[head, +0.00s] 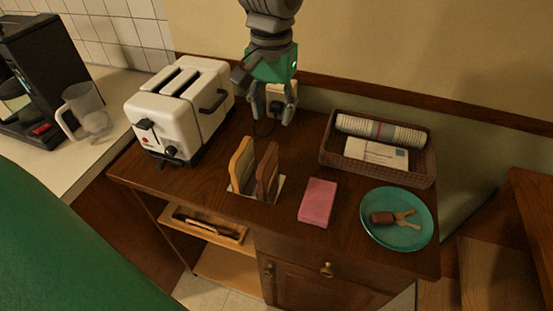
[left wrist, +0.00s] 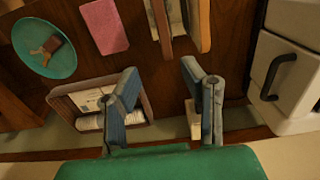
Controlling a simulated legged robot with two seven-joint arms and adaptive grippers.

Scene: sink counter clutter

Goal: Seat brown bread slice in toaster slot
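The brown bread slice (head: 267,172) stands upright in a small rack on the wooden counter, beside a lighter tan slice (head: 241,164). The slices also show at the top of the left wrist view, the brown one (left wrist: 160,25) on the left there. The white toaster (head: 175,118) stands to the left of the rack, with two dark slots on top that look empty. My left gripper (head: 275,112) is above the back of the counter, behind the slices and right of the toaster. Its fingers (left wrist: 165,95) are spread apart with nothing held. My right gripper is out of view.
A pink sponge-like block (head: 318,202) lies right of the rack. A brown basket (head: 425,172) holds a roll and papers. A teal plate (head: 410,240) sits at front right. A small cream object (left wrist: 194,120) is near the wall. A coffee maker (head: 35,80) stands far left.

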